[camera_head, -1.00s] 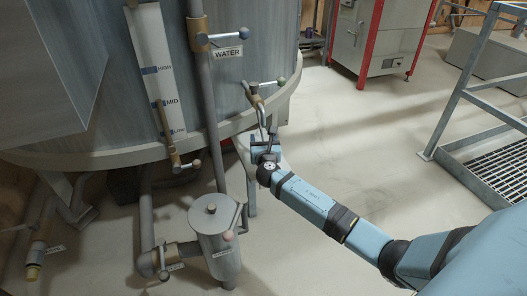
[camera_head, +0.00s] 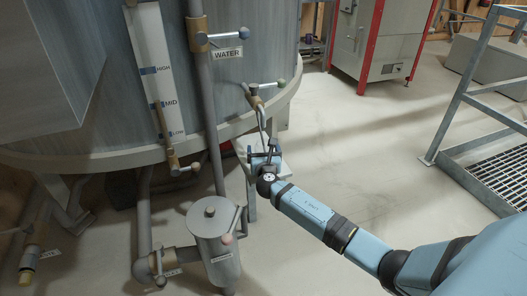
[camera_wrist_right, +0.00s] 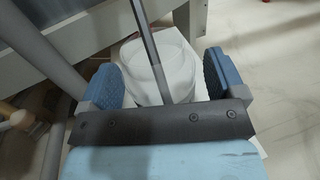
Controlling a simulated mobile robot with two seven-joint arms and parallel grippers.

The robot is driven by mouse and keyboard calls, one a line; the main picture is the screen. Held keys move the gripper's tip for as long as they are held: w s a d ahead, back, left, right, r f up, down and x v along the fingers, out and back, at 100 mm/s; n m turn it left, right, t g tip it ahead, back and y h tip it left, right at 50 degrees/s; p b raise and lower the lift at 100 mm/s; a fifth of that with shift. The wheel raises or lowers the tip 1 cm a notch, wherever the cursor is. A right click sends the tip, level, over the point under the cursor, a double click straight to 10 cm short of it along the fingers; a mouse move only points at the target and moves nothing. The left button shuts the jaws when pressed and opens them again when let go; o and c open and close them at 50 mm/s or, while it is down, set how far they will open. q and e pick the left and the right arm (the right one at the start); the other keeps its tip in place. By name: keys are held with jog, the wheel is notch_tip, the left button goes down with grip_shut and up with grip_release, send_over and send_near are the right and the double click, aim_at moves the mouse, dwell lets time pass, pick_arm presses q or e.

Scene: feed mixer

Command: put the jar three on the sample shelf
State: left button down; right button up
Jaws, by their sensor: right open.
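In the head view the jar is hidden at the gripper. My left gripper is out of view.
A thin dark rod (camera_wrist_right: 150,45) crosses in front of the jar. The tap (camera_head: 262,92) sits on the tank (camera_head: 250,60) above my gripper. A grey lidded pot (camera_head: 214,235) stands at lower left. A metal railing (camera_head: 462,95) stands right. Open floor lies between.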

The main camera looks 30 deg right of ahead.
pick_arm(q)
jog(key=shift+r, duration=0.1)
pick_arm(e)
jog(key=shift+r, duration=0.1)
jog(key=shift+s+a, duration=0.1)
jog(key=shift+s, duration=0.05)
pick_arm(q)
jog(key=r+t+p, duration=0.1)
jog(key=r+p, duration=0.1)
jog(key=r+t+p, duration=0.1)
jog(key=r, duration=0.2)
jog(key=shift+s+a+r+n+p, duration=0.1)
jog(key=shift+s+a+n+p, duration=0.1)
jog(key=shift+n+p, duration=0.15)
pick_arm(e)
jog(key=v, duration=1.1)
jog(key=shift+s+a, duration=0.2)
jog(key=shift+s, duration=0.05)
